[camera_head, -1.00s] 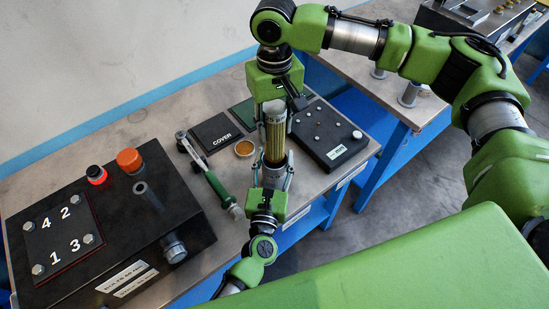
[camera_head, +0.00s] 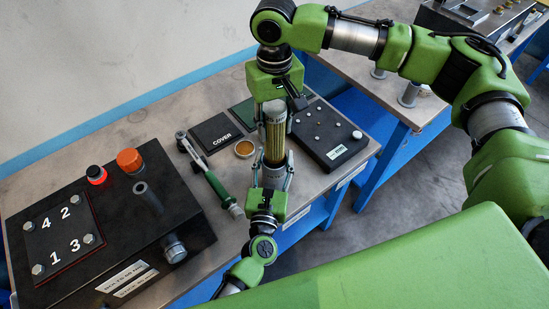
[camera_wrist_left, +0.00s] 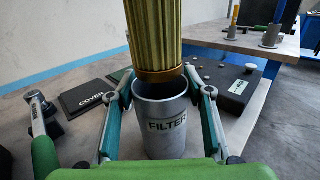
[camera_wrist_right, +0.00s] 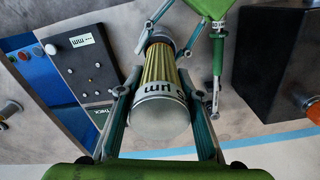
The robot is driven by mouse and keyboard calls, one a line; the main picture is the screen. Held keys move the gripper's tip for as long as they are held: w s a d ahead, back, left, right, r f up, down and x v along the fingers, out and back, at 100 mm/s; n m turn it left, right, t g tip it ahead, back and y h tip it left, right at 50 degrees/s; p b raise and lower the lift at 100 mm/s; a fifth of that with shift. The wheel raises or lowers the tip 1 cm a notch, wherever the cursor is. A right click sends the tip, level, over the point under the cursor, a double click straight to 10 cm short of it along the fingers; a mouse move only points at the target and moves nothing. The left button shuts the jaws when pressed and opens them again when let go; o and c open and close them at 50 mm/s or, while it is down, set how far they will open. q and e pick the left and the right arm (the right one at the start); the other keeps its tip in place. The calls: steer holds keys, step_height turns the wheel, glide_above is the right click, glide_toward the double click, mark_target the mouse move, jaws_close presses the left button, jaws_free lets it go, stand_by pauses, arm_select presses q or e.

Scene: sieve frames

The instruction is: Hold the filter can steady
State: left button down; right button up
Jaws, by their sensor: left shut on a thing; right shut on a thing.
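The grey filter can (camera_wrist_left: 165,128), labelled FILTER, stands upright between the fingers of my left gripper (camera_head: 270,172), which is shut on it. A yellow-green pleated filter element (camera_head: 275,138) is upright above the can. Its bronze lower ring shows in the left wrist view (camera_wrist_left: 160,75) at the can's open mouth; I cannot tell how far inside it is. My right gripper (camera_wrist_right: 157,88) is shut on the element's grey upper cap (camera_wrist_right: 160,115), which carries a "µm" marking. In the head view the can is mostly hidden by my left gripper.
A black box (camera_head: 150,235) with a numbered plate stands at left. A green-handled wrench (camera_head: 215,183) lies beside the can. Behind are a black COVER mat (camera_head: 214,133), a small dish with an amber inside (camera_head: 244,148) and a black control panel (camera_head: 330,135). The table edge is close.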

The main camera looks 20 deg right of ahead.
mark_target(274, 149)
steer(key=shift+f, duration=0.1)
steer(key=shift+f, duration=2.1)
steer(key=shift+f, duration=0.1)
steer(key=shift+f, duration=2.15)
steer(key=shift+f, duration=0.3)
arm_select(q)
steer(key=c, duration=1)
jaws_free()
steer(key=shift+o, duration=0.2)
steer(key=shift+s, duration=0.1)
steer(key=v, duration=1.2)
